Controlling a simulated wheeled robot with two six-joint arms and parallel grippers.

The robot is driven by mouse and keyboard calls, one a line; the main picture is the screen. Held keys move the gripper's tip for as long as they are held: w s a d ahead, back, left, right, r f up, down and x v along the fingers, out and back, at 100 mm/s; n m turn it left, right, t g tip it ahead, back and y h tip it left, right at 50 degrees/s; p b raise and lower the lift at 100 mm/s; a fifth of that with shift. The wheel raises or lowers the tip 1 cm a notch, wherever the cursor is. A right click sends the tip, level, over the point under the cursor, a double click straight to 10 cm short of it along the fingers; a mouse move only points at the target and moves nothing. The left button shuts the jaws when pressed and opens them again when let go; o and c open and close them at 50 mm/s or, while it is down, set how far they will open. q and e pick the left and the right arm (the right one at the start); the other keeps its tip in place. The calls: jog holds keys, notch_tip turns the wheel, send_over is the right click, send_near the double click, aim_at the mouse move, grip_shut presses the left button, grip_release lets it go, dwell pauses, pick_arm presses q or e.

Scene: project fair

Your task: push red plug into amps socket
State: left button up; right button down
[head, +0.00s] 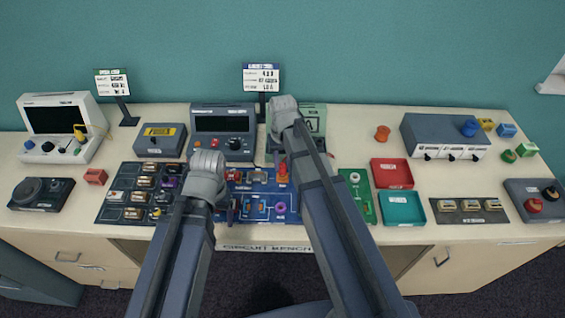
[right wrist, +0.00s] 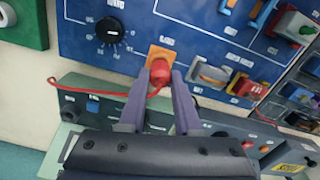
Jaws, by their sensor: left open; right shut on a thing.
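The red plug (right wrist: 158,75) is between the purple fingers of my right gripper (right wrist: 160,88), which is shut on it. The plug is over an orange square on the blue circuit board (right wrist: 190,35); I cannot tell whether it touches the square. In the head view the plug (head: 282,172) shows beside my right arm. A red lead runs from near the plug. A green meter marked A (head: 312,122) stands behind the board, partly hidden by my right arm; I cannot make out its amps socket. My left gripper (head: 232,209) is open over the board's left part.
A dark multimeter (head: 223,125) stands behind the board. A dark parts board (head: 118,205) lies to the left. A red tray (head: 391,173) and a teal tray (head: 401,207) lie to the right. A grey box (head: 445,134) stands at back right.

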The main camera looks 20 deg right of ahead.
pick_arm(q)
jog(key=shift+f+b, duration=0.7)
jog(key=shift+f, duration=0.05)
pick_arm(e)
jog(key=shift+f, duration=0.75)
jog(key=shift+c, duration=0.2)
grip_release()
pick_arm(q)
jog(key=shift+r, duration=0.1)
pick_arm(e)
jog(key=shift+r, duration=0.1)
jog(key=shift+r+p, duration=4)
jog(key=shift+p, duration=0.1)
pick_arm(q)
notch_tip(320, 180, up, 8)
pick_arm(e)
jog(key=shift+f, duration=0.15)
pick_arm(q)
notch_tip(320, 180, down, 6)
jog(key=b, duration=0.6)
pick_arm(e)
notch_tip(320, 180, down, 6)
jog(key=shift+r, duration=0.1)
